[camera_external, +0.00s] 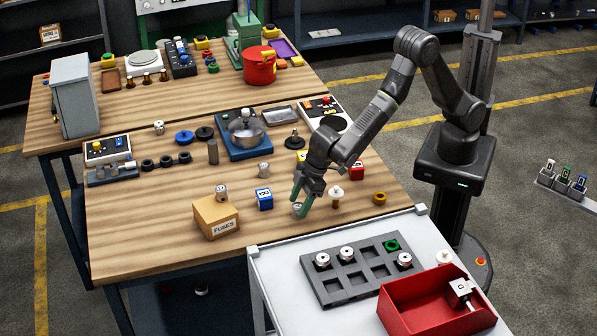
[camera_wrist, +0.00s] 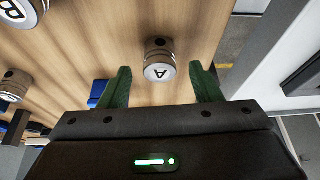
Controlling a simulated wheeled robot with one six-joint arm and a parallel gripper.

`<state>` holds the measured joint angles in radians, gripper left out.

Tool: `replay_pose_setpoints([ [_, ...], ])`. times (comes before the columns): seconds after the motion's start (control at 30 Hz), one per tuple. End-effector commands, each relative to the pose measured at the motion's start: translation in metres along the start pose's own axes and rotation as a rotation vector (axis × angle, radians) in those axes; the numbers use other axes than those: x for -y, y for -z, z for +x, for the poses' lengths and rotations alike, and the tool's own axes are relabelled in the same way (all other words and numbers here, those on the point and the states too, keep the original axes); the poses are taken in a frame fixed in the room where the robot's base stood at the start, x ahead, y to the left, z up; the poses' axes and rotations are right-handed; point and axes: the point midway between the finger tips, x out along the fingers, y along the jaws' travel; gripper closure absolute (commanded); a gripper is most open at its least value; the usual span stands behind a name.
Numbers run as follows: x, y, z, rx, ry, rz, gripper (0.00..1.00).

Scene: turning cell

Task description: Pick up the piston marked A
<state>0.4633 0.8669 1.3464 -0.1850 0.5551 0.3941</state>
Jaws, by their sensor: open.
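The piston marked A (camera_wrist: 159,60) is a silver cylinder with a white face bearing a black A. In the wrist view it appears between the tips of my gripper's two green fingers (camera_wrist: 158,69), with gaps on both sides. My gripper is open and empty. In the outside view my gripper (camera_external: 304,196) points down near the front right edge of the wooden table (camera_external: 150,225). A small silver piston (camera_external: 297,209) shows at its fingertips there, with its letter unreadable. Whether the fingers reach down around it I cannot tell.
A piston marked B (camera_wrist: 18,12) lies at the wrist view's upper left. A blue cube (camera_external: 265,200) and a fuses box (camera_external: 216,217) stand left of my gripper. A white-topped peg (camera_external: 336,193) stands close right. A grey slotted tray (camera_external: 332,290) and red bin (camera_external: 400,308) are in front.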

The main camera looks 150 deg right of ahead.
Motion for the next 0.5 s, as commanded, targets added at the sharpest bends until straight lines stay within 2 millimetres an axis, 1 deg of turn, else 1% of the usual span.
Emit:
replay_pose_setpoints([
  [0.1, 0.000, 0.000, 0.013, 0.002, -0.001, 0.000, 0.42],
  [0.2, 0.000, 0.000, 0.021, 0.001, 0.000, 0.001, 0.42],
  [0.3, 0.000, 0.000, 0.025, 0.000, 0.000, 0.001, 0.42],
  [0.5, 0.000, 0.000, 0.025, 0.000, 0.000, 0.001, 0.42],
])
